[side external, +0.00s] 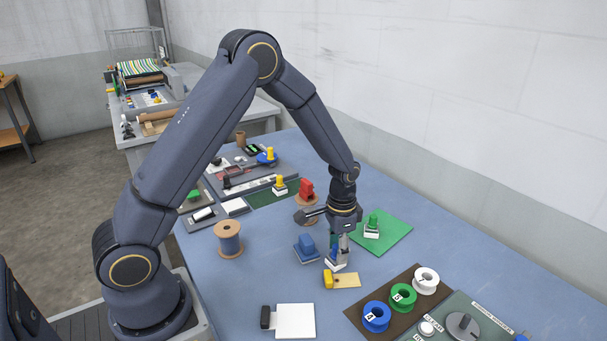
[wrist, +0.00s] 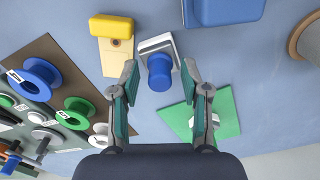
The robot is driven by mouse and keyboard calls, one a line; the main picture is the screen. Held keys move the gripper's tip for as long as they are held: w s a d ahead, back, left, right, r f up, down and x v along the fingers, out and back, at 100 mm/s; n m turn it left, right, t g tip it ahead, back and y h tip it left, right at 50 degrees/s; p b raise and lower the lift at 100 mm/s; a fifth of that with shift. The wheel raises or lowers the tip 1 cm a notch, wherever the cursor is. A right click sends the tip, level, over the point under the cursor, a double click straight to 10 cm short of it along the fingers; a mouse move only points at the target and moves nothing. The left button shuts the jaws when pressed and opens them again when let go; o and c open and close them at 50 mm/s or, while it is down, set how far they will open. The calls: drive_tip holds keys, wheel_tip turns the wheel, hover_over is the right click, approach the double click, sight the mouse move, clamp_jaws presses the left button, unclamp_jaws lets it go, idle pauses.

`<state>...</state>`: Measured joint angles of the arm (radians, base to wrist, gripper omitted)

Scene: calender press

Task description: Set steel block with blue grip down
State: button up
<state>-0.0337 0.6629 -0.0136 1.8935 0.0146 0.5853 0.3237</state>
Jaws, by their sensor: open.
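The steel block with the blue grip (wrist: 160,72) is below my gripper in the wrist view, its pale block part showing behind the grip. In the side view the steel block (side external: 335,265) appears to stand on the blue table, partly hidden by my fingers. My gripper (side external: 338,252) points down over it. In the wrist view my gripper (wrist: 158,74) has its two green-padded fingers apart, one on each side of the blue grip, with a visible gap at each side. Whether the fingers reach down around the grip is hard to tell.
A yellow-handled tan plate (side external: 345,281) lies close in front of the block. A blue block (side external: 307,248) stands to its left. A green sheet (side external: 387,238) with a green-gripped block lies behind right. Blue, green and white spools (side external: 403,297) stand front right; a white pad (side external: 296,321) lies front left.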

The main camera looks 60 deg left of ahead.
wheel_tip(320, 180, up, 12)
drive_tip(key=s+r+n+t, duration=0.1)
drive_tip(key=s+r+t, duration=0.1)
drive_tip(key=s+r, duration=0.4)
drive_tip(key=s+r+n+t, duration=0.2)
drive_tip(key=s+r, duration=0.5)
drive_tip(key=s, duration=0.7)
drive_tip(key=shift+d+t, duration=0.45)
drive_tip(key=shift+t, duration=0.25)
drive_tip(key=shift+o, duration=0.5)
drive_tip(key=shift+s+n, duration=0.3)
drive_tip(key=shift+s, duration=0.1)
